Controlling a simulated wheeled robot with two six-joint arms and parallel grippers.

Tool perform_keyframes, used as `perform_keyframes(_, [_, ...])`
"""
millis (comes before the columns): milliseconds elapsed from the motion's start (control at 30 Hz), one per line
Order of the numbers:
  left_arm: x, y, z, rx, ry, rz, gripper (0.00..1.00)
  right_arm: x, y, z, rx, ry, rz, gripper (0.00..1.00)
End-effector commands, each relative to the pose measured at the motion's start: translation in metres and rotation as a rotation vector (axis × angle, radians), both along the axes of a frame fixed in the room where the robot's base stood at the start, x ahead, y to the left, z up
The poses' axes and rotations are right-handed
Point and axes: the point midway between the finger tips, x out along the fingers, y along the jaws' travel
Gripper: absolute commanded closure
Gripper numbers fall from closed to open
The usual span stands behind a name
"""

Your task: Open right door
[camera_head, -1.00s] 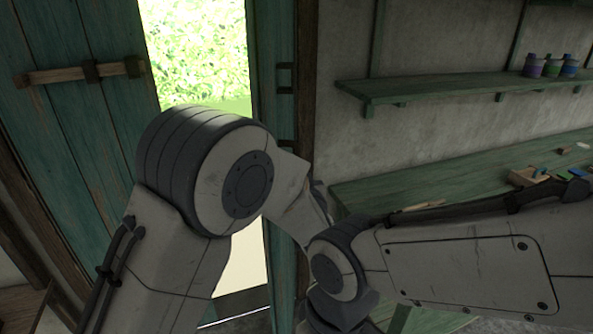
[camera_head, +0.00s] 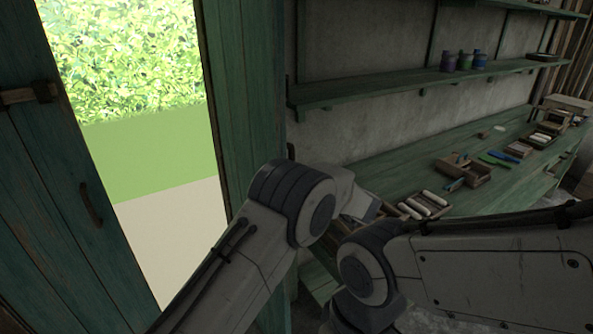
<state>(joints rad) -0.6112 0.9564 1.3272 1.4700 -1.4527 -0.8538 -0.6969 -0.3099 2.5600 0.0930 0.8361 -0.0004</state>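The doorway stands open, with bright foliage outside (camera_head: 130,60). The right door (camera_head: 245,90) is a dark green wooden panel, seen at a slant along the right side of the opening. The left door (camera_head: 50,170) is a green plank panel with a dark curved handle (camera_head: 90,205) and a wooden bar (camera_head: 22,95). My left arm rises from the bottom and bends in front of the right door's lower part. My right arm comes in from the right. Neither gripper shows clearly; the arm links hide what lies behind them. I cannot tell any contact with the door.
A green workbench (camera_head: 400,180) runs along the right wall, holding wooden boxes (camera_head: 470,172) and a tray of pale rolls (camera_head: 425,205). A wall shelf (camera_head: 400,90) above carries several small jars (camera_head: 463,62). The doorway's floor (camera_head: 175,235) looks clear.

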Motion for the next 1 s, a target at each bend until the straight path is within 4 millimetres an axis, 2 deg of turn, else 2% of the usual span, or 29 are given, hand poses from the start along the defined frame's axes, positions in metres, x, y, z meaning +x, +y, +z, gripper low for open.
perform_keyframes(467, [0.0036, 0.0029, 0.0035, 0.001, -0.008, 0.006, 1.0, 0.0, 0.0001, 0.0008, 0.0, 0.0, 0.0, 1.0])
perform_keyframes(500, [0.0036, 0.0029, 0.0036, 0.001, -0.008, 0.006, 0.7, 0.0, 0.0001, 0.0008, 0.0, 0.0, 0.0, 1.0])
perform_keyframes(533, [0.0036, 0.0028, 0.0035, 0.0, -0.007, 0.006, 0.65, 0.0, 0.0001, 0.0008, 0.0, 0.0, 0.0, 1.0])
perform_keyframes(1000, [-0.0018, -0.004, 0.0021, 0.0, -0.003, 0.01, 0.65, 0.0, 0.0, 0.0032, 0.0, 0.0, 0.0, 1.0])
